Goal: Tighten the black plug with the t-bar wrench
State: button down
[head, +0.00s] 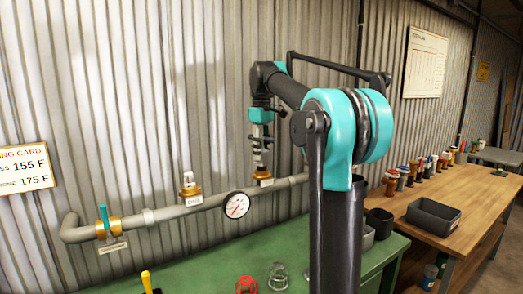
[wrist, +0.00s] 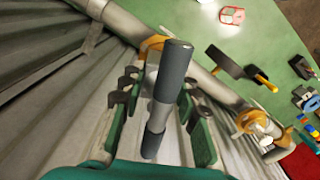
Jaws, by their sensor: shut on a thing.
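My gripper (head: 262,146) hangs from my arm above the right-hand brass fitting (head: 263,178) on the wall pipe. In the wrist view its fingers (wrist: 160,108) are closed on the middle of the t-bar wrench (wrist: 174,62), a grey bar with thick dark ends and a slimmer, lighter middle. The bar runs lengthwise between the fingers. Part of the brass fitting shows behind the bar in the wrist view (wrist: 152,45). The black plug cannot be made out; the gripper and wrench hide the top of this fitting. I cannot tell whether the wrench is seated on it.
The grey pipe (head: 216,202) carries a gauge (head: 236,205), another brass fitting with a pale top (head: 189,190) and a teal-handled valve (head: 103,215). Below, the green bench (head: 215,262) holds a red cage (head: 247,285) and a clear one (head: 278,276). A wooden bench (head: 440,195) stands right.

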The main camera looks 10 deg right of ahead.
jog(key=shift+f, duration=0.9)
jog(key=m, duration=0.4)
jog(key=shift+m, duration=0.8)
jog(key=shift+m, duration=1.1)
jog(key=shift+n, duration=0.7)
jog(key=shift+r, duration=0.15)
